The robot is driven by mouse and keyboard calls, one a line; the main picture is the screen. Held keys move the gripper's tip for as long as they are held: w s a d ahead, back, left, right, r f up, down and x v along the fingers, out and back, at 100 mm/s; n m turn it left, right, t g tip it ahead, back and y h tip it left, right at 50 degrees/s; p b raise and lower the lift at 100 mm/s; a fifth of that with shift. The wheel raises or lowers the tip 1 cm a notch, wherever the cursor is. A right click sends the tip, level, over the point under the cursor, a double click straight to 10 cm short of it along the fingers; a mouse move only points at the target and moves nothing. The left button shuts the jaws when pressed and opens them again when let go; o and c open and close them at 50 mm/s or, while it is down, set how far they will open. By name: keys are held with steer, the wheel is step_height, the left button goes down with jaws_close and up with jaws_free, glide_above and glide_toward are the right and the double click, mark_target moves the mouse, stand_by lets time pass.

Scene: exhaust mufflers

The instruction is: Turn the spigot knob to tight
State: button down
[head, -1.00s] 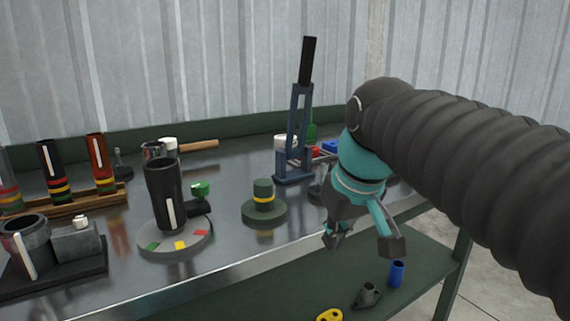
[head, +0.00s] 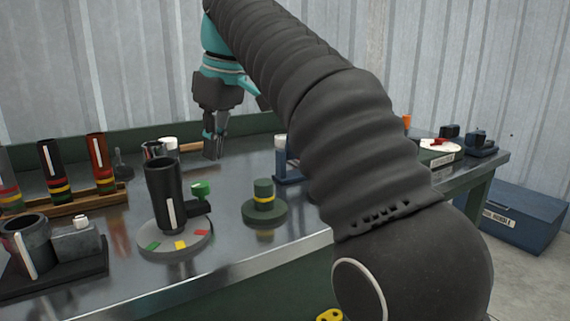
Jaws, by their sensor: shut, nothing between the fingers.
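A black upright cylinder (head: 163,190) stands on a round grey dial plate (head: 150,248) with green, yellow and red marks. A white line runs down the cylinder's side, toward the front. A small green knob (head: 201,188) sits on a black side piece to its right. I cannot tell for sure which part the task calls the spigot knob. My gripper (head: 213,152) points down, shut and empty, above and behind the green knob, apart from the cylinder.
A dark green stepped piece with a yellow band (head: 263,194) stands right of the dial. A rack (head: 75,200) with banded tubes is at left, a grey block fixture (head: 75,240) at front left. My arm hides much of the table's right side.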

steer(key=shift+s+d+b+x, duration=0.2)
steer(key=shift+b+x, duration=0.15)
steer(key=shift+x, duration=0.7)
steer(key=shift+s+d+b+x, duration=0.1)
steer(key=shift+d+b+x, duration=0.25)
steer(key=shift+x, duration=0.7)
steer(key=shift+s+d+b+x, duration=0.1)
steer(key=shift+b+x, duration=0.3)
steer(key=shift+x, duration=0.65)
steer(key=shift+w+a+f, duration=0.1)
steer(key=shift+f, duration=0.05)
steer(key=shift+s+a+p, duration=0.15)
steer(key=shift+s+p, duration=0.2)
steer(key=shift+p, duration=0.75)
steer(key=shift+s, duration=0.1)
steer(key=shift+s+d, duration=0.1)
steer(key=shift+d, duration=0.25)
steer(key=a+v, duration=0.1)
steer(key=v, duration=0.4)
steer(key=shift+w+r, duration=0.3)
steer(key=shift+r, duration=0.3)
